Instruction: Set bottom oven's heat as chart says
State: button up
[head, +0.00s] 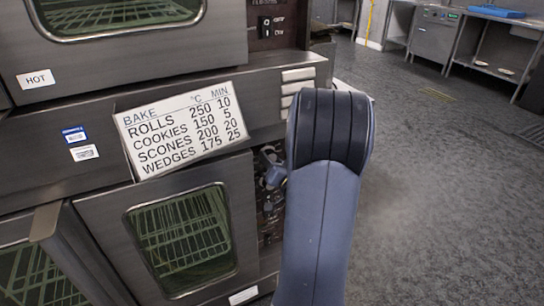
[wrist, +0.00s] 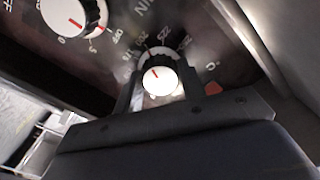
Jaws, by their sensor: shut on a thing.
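The bottom oven (head: 95,215) has a glass door, with its dark control panel (head: 268,215) on the right, partly behind my arm. In the wrist view, my gripper (wrist: 160,92) is shut on the heat knob (wrist: 163,84), a white-faced dial by a °C mark. Its red line points up and slightly left, toward small slanted numbers I cannot read surely. The minutes knob (wrist: 66,14) is at upper left, with its red line pointing down-right.
The top oven (head: 130,50) bears a HOT label and has a switch (head: 266,26) on its panel. Open grey floor (head: 430,190) lies right of my arm, with steel counters (head: 495,45) behind.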

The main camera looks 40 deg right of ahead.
jog(key=m+p, duration=0.6)
jog(key=m, duration=0.7)
jog(key=shift+m, duration=0.4)
dwell(0.3)
jog(key=o, duration=1)
jog(key=shift+c, duration=0.2)
jog(key=v, duration=1)
jog(key=shift+s, duration=0.4)
jog(key=shift+w, duration=0.1)
